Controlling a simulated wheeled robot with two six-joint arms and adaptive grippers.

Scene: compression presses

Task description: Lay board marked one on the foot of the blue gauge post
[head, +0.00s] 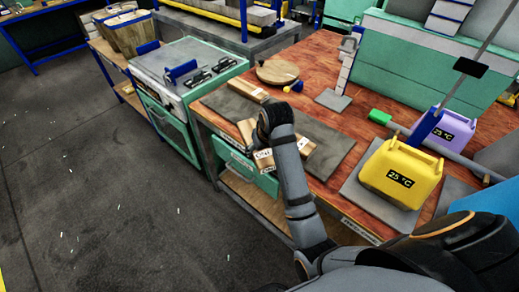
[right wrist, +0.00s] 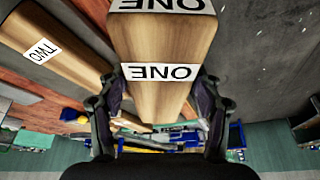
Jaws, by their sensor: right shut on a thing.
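Board marked one (right wrist: 165,45), a light wooden block with white ONE labels, is between the fingers of my right gripper (right wrist: 160,85). In the head view the board (head: 263,156) is at the bench's front edge, partly hidden by my right wrist; I cannot tell if it touches the bench. A post with a pale, banded column (head: 346,62) stands on a grey foot (head: 333,100) at the bench's middle. A blue upright (head: 424,127) with a thin rod stands between two canisters. I cannot tell for certain which is the blue gauge post. My left gripper is not in view.
A yellow canister (head: 400,175) and a purple canister (head: 455,132) stand right. A green block (head: 380,116) lies between. Bare wood surrounds the grey foot.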

